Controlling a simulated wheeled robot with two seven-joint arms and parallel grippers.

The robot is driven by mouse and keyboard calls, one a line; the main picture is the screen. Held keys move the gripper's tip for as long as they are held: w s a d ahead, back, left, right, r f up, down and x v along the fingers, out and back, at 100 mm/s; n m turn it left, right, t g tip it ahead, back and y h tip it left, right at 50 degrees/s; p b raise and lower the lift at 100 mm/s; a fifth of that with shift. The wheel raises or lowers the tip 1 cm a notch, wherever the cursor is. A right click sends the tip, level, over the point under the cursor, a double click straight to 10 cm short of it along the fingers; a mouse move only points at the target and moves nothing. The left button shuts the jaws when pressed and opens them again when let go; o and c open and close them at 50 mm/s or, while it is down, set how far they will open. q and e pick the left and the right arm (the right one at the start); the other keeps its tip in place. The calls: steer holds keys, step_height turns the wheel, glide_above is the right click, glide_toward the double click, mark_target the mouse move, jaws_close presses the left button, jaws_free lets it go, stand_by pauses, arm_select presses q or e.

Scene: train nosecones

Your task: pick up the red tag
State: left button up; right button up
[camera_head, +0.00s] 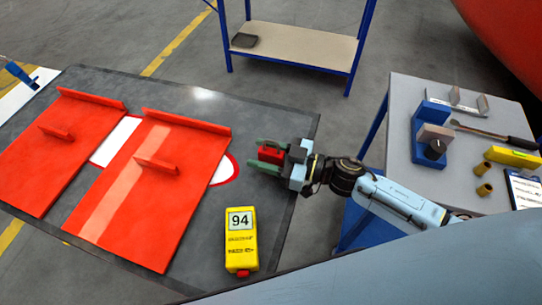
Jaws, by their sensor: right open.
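A small red block (269,153), which I take to be the red tag, shows at my right gripper (262,155), over the right part of the dark table. The right arm reaches in from the right. Its green-tipped fingers are open, one on the far side and one on the near side of the red block. The gripper partly hides the block. I cannot tell whether the fingers touch it. My left gripper is not in view.
Two large red panels (190,205) (30,185) with raised handles lie on the dark table (285,125). A yellow box marked 94 (240,240) is at the near edge. A grey side table (400,95) at right holds a blue fixture (425,125), a tool and yellow parts.

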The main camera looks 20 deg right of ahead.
steer(key=shift+c, duration=0.4)
jaws_close()
steer(key=shift+s+d, duration=0.1)
